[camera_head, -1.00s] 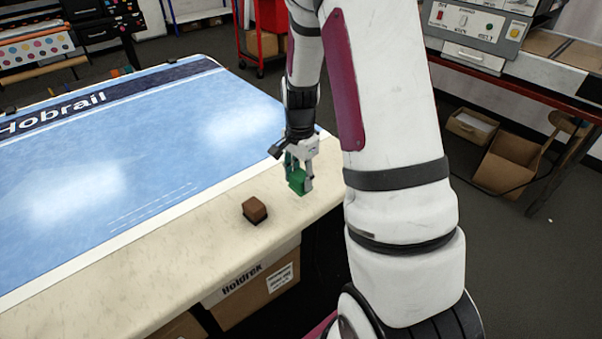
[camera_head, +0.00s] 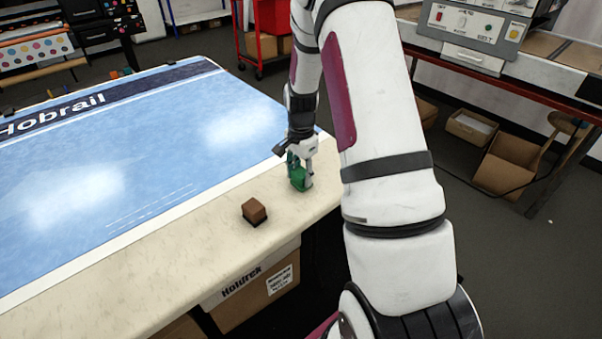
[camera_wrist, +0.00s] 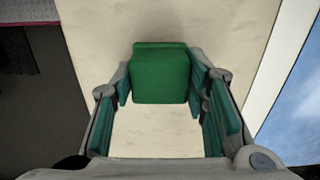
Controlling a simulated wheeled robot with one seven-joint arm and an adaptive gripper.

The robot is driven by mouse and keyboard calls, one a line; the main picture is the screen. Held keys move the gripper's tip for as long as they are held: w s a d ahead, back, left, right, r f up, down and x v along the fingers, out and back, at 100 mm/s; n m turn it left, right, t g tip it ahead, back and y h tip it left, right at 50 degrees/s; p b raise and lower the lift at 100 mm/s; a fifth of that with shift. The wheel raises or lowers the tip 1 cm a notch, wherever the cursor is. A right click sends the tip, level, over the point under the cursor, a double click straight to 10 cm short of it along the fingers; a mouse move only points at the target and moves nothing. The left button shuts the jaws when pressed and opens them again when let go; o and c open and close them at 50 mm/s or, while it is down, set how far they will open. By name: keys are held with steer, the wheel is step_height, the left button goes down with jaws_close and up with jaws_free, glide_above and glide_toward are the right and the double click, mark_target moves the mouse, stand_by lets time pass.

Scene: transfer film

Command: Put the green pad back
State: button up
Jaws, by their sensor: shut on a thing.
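The green pad (camera_head: 298,181) is a small green block at the near right end of the table, beside the blue printed sheet. It also shows in the wrist view (camera_wrist: 161,73), between the teal finger pads. My gripper (camera_head: 299,173) points down and is shut on the green pad; it shows in the wrist view too (camera_wrist: 162,85). The fingers hide part of the pad's sides. I cannot tell whether the pad touches the tabletop or is held just above it.
A brown block (camera_head: 254,211) sits on the cream table border (camera_head: 190,240), left of my gripper. The blue sheet (camera_head: 130,150) covers most of the table. Small coloured items (camera_head: 115,73) lie along the far edge. The table's right edge is close to the gripper.

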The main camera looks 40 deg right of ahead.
mark_target(301, 172)
steer(key=shift+f, duration=0.15)
steer(key=o, duration=1.1)
step_height(301, 172, up, 12)
steer(key=f, duration=0.1)
steer(key=s+a+r+n, duration=0.4)
steer(key=a+r, duration=0.3)
steer(key=r, duration=0.3)
steer(key=s+a+r+n+t, duration=0.1)
steer(key=s+a+r+n, duration=0.3)
steer(key=s+a, duration=0.25)
steer(key=s+a+r+n+t, duration=0.1)
steer(key=s+a+r+n, duration=0.35)
steer(key=s, duration=0.35)
steer(key=s+a+f+n, duration=0.1)
steer(key=s+a+n, duration=0.2)
steer(key=s, duration=0.7)
steer(key=shift+s+a+f+n+t+p, duration=0.2)
steer(key=shift+s+a+n+t+p, duration=0.2)
steer(key=shift+n, duration=0.65)
